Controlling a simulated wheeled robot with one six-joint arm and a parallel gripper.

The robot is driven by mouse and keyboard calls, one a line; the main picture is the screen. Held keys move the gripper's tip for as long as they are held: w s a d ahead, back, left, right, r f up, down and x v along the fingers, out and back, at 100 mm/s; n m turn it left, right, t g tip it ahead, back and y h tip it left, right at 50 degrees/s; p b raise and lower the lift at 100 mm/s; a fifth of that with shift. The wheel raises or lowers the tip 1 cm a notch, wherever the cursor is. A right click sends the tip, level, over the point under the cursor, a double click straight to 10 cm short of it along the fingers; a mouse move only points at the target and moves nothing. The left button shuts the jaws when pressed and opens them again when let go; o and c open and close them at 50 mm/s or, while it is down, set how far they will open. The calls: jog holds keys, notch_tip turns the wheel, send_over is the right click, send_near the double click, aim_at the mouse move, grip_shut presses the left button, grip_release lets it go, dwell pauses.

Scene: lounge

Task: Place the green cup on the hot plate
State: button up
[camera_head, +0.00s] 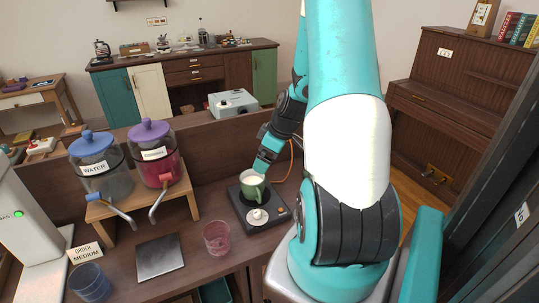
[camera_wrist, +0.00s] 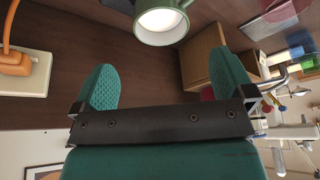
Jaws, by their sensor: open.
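The green cup (camera_head: 253,188) with a pale inside stands upright on the back part of the dark hot plate (camera_head: 277,221), as far as the head view shows. A white round piece (camera_head: 257,217) sits in front of it on the same device. My gripper (camera_head: 263,164) is just behind the cup, partly hidden by it. In the wrist view my gripper (camera_wrist: 162,62) has its two green fingers wide apart with nothing between them. The cup (camera_wrist: 160,30) shows at the top edge there, beyond the fingertips and apart from them.
A water dispenser (camera_head: 95,160) and a purple-lidded dispenser (camera_head: 154,152) stand on a wooden stand to the left. A pink glass (camera_head: 217,238), a dark square plate (camera_head: 159,257) and a blue glass (camera_head: 90,282) are on the counter. A raised ledge runs behind.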

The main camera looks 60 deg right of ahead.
jog(key=w+a+r+n+y, duration=0.1)
jog(key=a+r, duration=0.3)
jog(key=a, duration=0.3)
jog(key=w+a+r+g+y, duration=0.1)
jog(key=a+r, duration=0.3)
jog(key=a, duration=0.4)
jog(key=w+a+r+n, duration=0.1)
jog(key=w+a+r, duration=0.1)
jog(key=a+r, duration=0.35)
jog(key=s+a+r+n+g, duration=0.1)
jog(key=s+a+r, duration=0.1)
jog(key=s+a, duration=0.5)
jog(key=s+a+r+n+g+y, duration=0.1)
jog(key=s+a+r+g, duration=0.1)
jog(key=s+a, duration=0.6)
jog(key=a, duration=0.4)
jog(key=shift+r, duration=0.3)
